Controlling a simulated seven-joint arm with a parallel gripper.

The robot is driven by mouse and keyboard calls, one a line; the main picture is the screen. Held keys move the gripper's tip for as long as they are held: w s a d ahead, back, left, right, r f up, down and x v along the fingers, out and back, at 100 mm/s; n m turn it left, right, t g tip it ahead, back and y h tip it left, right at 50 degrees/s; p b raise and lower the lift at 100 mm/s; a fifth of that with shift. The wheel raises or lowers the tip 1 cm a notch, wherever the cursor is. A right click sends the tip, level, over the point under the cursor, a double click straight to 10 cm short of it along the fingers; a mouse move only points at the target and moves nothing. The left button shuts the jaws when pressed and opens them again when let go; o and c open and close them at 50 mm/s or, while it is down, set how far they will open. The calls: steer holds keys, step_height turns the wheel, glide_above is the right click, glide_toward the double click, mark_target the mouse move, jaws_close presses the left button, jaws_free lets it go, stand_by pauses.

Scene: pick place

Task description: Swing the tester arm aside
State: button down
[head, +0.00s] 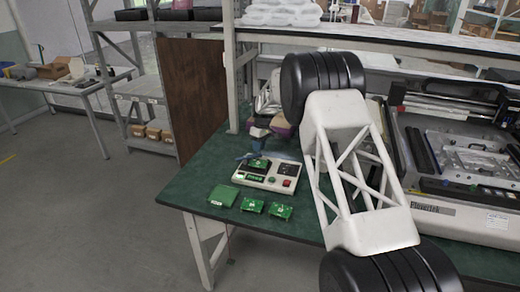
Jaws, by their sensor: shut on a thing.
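The tester (268,178) is a pale box on the green bench, with a red switch, a small green display and a green board (258,163) on its top. A thin bluish piece at the tester's back edge (246,156) looks like the tester arm; its shape is too small to make out. My gripper (259,133) appears just above and behind the tester, small and partly lost among grey and purple shapes. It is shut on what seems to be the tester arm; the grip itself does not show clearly.
Several green boards (252,205) lie in front of the tester near the bench edge. A large machine (465,170) fills the bench on the right. A shelf (390,38) and its upright (230,70) stand above and behind. Open floor lies to the left.

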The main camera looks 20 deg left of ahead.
steer(key=n, duration=0.1)
steer(key=w+a+n, duration=0.1)
steer(key=shift+a+n+h, duration=0.2)
steer(key=shift+n+h, duration=0.1)
steer(key=shift+n, duration=0.1)
steer(key=n, duration=0.1)
steer(key=w+a+n, duration=0.1)
steer(key=shift+a+n, duration=0.25)
steer(key=shift+n, duration=0.15)
steer(key=shift+w+a+n+h, duration=0.1)
steer(key=shift+a+n+h, duration=0.1)
steer(key=shift+a+n, duration=0.4)
steer(key=shift+a+n+h, duration=0.2)
steer(key=shift+n, duration=0.65)
steer(key=shift+w+a+n+h, duration=0.1)
steer(key=shift+a+n+h, duration=0.1)
steer(key=shift+a+n, duration=0.4)
steer(key=shift+s+d+n, duration=0.1)
steer(key=shift+d+n, duration=0.05)
steer(key=shift+n, duration=0.1)
steer(key=c, duration=0.9)
jaws_free()
steer(key=shift+c, duration=0.2)
steer(key=shift+r, duration=0.15)
steer(key=v, duration=0.7)
steer(key=shift+r, duration=0.3)
